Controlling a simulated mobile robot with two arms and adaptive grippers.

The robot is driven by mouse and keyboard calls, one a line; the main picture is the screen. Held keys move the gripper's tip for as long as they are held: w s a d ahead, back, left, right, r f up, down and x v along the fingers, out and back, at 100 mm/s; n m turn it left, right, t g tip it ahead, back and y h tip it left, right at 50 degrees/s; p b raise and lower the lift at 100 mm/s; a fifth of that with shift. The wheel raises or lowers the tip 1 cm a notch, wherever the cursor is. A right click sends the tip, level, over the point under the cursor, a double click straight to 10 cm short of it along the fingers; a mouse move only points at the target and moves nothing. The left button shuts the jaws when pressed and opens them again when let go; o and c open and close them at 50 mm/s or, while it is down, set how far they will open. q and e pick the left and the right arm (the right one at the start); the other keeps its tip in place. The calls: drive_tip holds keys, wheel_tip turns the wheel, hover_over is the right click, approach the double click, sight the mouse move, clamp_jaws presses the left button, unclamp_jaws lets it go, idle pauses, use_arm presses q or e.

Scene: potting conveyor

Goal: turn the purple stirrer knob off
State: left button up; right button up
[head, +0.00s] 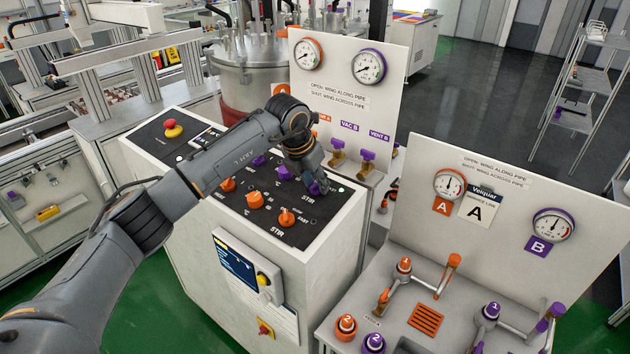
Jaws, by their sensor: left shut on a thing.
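The purple stirrer knob (317,188) is at the right end of the far row on the black control panel (300,229), close to a STIR label. My left gripper (312,182) points down at it and is shut on it. The gripper hides most of the knob, so I cannot tell which way it points. My right gripper is not in view.
Other purple knobs (284,173) and orange knobs (256,200) sit close by on the panel. A red emergency button (173,128) is at its far left. An upright gauge board (340,100) with purple valve handles (367,155) stands just behind the panel.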

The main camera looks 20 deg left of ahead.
use_arm(q)
drive_tip(key=n+y+b, duration=0.1)
drive_tip(key=n+b, duration=0.2)
drive_tip(key=n, duration=0.1)
drive_tip(key=shift+f+b, duration=0.15)
drive_tip(key=shift+b, duration=0.25)
drive_tip(key=n+b, duration=0.2)
drive_tip(key=n, duration=0.1)
drive_tip(key=shift+y, duration=0.3)
drive_tip(key=shift+n+b, duration=0.5)
drive_tip(key=shift+n, duration=0.4)
drive_tip(key=shift+r+y, duration=0.2)
drive_tip(key=shift+y, duration=0.1)
drive_tip(key=o, duration=1.1)
drive_tip(key=shift+o, duration=0.2)
